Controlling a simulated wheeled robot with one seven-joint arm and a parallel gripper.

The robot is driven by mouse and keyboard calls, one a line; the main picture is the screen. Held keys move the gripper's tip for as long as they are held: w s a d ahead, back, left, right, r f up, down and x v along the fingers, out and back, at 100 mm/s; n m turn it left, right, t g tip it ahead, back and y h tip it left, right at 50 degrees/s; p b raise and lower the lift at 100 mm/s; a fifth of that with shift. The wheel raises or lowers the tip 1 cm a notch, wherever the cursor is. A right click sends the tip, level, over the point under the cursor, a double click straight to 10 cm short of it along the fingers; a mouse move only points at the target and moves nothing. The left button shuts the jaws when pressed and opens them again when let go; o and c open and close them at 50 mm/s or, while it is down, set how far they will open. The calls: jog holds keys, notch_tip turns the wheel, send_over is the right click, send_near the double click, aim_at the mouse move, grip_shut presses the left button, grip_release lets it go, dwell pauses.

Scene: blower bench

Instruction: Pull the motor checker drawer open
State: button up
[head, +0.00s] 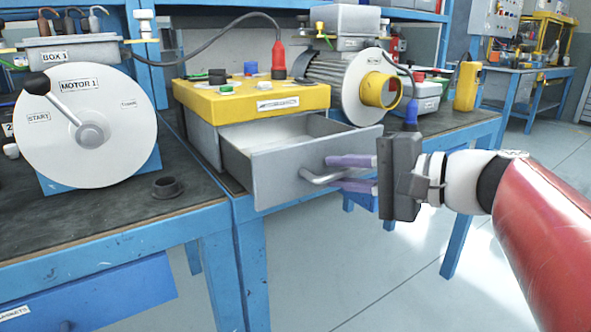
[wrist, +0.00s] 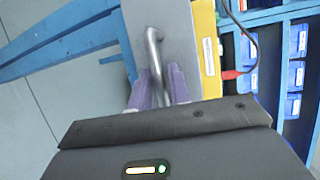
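The motor checker (head: 251,97) is a grey box with a yellow top on the blue bench. Its grey drawer (head: 285,165) stands out from the box, and its empty-looking inside shows. The drawer has a metal bar handle (head: 322,177), which also shows in the wrist view (wrist: 153,45). My gripper (head: 352,173) is at the drawer front from the right, its purple fingers on either side of the handle. In the wrist view the fingers (wrist: 160,90) lie close around the bar and seem shut on it.
A white disc marked MOTOR 1 (head: 85,125) with a lever stands at left. A dark ring (head: 168,187) lies on the bench near the drawer. A grey motor with a yellow end (head: 380,90) stands behind the drawer. The floor in front is clear.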

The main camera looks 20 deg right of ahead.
jog(key=v, duration=0.7)
jog(key=shift+s+d+p, duration=0.25)
jog(key=shift+s+p, duration=0.05)
jog(key=shift+p, duration=0.05)
jog(key=s+a+f+n+g+h+p, duration=0.2)
jog(key=a+f+n+g+h+p, duration=0.1)
jog(key=f, duration=0.4)
jog(key=s+a+f+n+g+h+p, duration=0.2)
jog(key=a+f+n+g+h+p, duration=0.1)
jog(key=a+f+n+h+p, duration=0.3)
jog(key=shift+a+f+n+h, duration=0.2)
jog(key=shift+f+n+h, duration=0.5)
jog(key=shift+n, duration=0.2)
